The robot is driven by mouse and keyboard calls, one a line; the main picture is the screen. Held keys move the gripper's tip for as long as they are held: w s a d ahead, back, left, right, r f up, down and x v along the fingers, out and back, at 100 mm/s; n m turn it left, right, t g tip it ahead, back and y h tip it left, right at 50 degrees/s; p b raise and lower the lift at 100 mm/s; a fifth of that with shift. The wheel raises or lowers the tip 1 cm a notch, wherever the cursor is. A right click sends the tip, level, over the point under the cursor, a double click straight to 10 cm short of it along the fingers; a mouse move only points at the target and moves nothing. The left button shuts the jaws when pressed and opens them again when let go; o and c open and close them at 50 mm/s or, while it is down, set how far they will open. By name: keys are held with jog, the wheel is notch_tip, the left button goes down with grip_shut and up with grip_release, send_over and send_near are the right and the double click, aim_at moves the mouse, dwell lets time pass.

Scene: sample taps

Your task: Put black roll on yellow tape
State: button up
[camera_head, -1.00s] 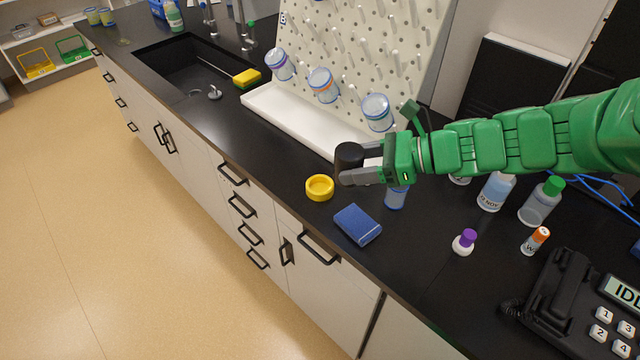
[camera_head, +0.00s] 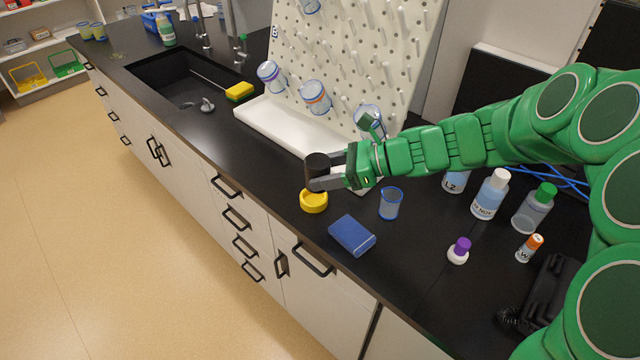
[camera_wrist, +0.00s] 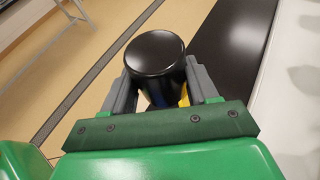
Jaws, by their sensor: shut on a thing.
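The black roll (camera_head: 317,164) is upright between the grey fingers of my gripper (camera_head: 322,180), which is shut on it. In the wrist view the black roll (camera_wrist: 155,58) shows its round top between the two fingers. The yellow tape (camera_head: 313,203) lies flat on the black counter near its front edge. In the head view the roll appears just above the far side of the tape; I cannot tell the exact gap. In the wrist view only a sliver of yellow (camera_wrist: 184,97) shows behind the roll.
A blue box (camera_head: 352,236) and a clear blue-rimmed cup (camera_head: 390,203) stand right of the tape. A white pegboard tray (camera_head: 290,125) is behind. Several bottles, such as a purple-capped one (camera_head: 459,251), stand at right. The counter left of the tape is clear.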

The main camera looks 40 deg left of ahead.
jog(key=shift+w+a+f, duration=0.55)
jog(key=shift+a+f, duration=0.2)
jog(key=shift+f, duration=0.3)
jog(key=shift+w+a+f, duration=0.55)
jog(key=shift+a+f, duration=0.25)
jog(key=shift+f, duration=0.3)
jog(key=shift+w+a+f, duration=0.55)
jog(key=shift+a+f, duration=0.2)
jog(key=shift+f, duration=1.7)
jog(key=shift+f, duration=0.2)
jog(key=o, duration=1.1)
jog(key=shift+d+r, duration=0.2)
jog(key=shift+r, duration=0.05)
jog(key=v, duration=1.1)
jog(key=shift+w+d+r, duration=0.2)
jog(key=shift+d, duration=0.1)
